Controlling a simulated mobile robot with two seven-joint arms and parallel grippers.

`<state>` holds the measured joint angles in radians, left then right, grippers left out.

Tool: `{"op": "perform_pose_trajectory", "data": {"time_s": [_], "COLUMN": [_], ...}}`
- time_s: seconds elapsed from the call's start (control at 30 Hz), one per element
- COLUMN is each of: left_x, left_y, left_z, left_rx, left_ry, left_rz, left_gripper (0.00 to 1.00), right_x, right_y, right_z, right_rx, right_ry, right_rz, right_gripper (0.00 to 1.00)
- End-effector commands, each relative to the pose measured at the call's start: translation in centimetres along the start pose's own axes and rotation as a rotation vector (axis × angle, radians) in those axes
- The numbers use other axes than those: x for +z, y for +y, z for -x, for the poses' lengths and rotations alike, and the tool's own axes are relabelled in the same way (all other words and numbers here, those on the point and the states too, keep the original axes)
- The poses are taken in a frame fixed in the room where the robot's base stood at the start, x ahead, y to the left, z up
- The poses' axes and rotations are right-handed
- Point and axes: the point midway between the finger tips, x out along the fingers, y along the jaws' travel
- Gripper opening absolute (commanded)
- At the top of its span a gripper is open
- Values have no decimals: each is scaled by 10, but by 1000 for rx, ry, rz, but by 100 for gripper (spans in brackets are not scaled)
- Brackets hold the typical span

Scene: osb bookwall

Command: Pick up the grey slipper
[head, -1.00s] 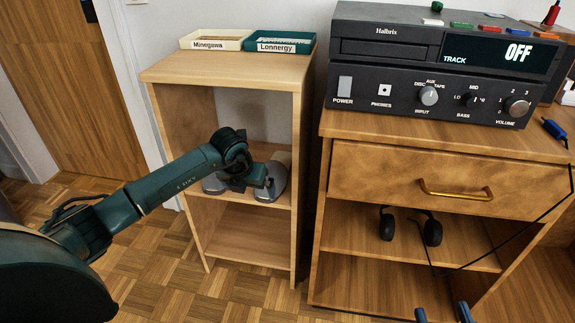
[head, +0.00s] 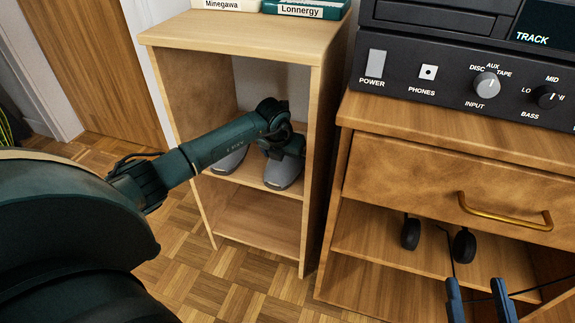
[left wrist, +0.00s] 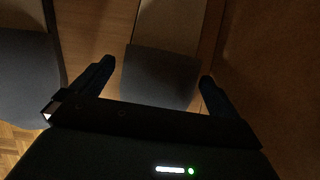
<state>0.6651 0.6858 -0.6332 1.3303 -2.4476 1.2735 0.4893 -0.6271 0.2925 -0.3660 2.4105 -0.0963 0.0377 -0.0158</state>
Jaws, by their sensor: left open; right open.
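Two grey slippers lie side by side on the middle shelf of the small wooden bookcase. The right-hand grey slipper (head: 284,173) is partly hidden behind my left gripper (head: 284,150); the other grey slipper (head: 230,160) is partly covered by my left arm. In the left wrist view, the right-hand slipper (left wrist: 160,78) lies between the spread fingers of my left gripper (left wrist: 157,73), with a gap visible on each side. The other slipper (left wrist: 28,75) is outside the left finger. My right gripper (head: 480,296) is open and empty at the lower right of the head view.
The bookcase (head: 318,120) has side walls close around my left gripper. Two boxes lie on its top. To the right stands a wooden cabinet (head: 420,165) with a brass-handled drawer, headphones (head: 463,245) on its shelf and a dark stereo (head: 425,85) on top. Parquet floor is clear in front.

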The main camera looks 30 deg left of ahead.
Motion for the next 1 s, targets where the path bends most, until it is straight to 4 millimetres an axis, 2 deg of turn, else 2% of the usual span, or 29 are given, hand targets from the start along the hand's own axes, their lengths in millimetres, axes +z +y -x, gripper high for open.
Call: {"op": "perform_pose_trajectory", "data": {"time_s": [0.1, 0.37, 0.83, 1.0], "left_x": [0, 1, 0, 0], "left_y": [-1, 0, 0, 0], "left_z": [-11, -11, -11, -11], "left_rx": [-1, -1, -1, -1], "left_ry": [-1, -1, 0, -1], "left_rz": [1, 0, 0, 0], "left_gripper": [100, 99, 61, 60], "right_x": [1, 0, 0, 0], "right_y": [-1, -1, -1, -1], "right_z": [0, -1, -1, -1], "right_rx": [-3, -3, -3, -3], "right_ry": [6, 5, 7, 7], "right_rz": [-13, -17, -15, -15], "right_gripper": [43, 43, 43, 43]}}
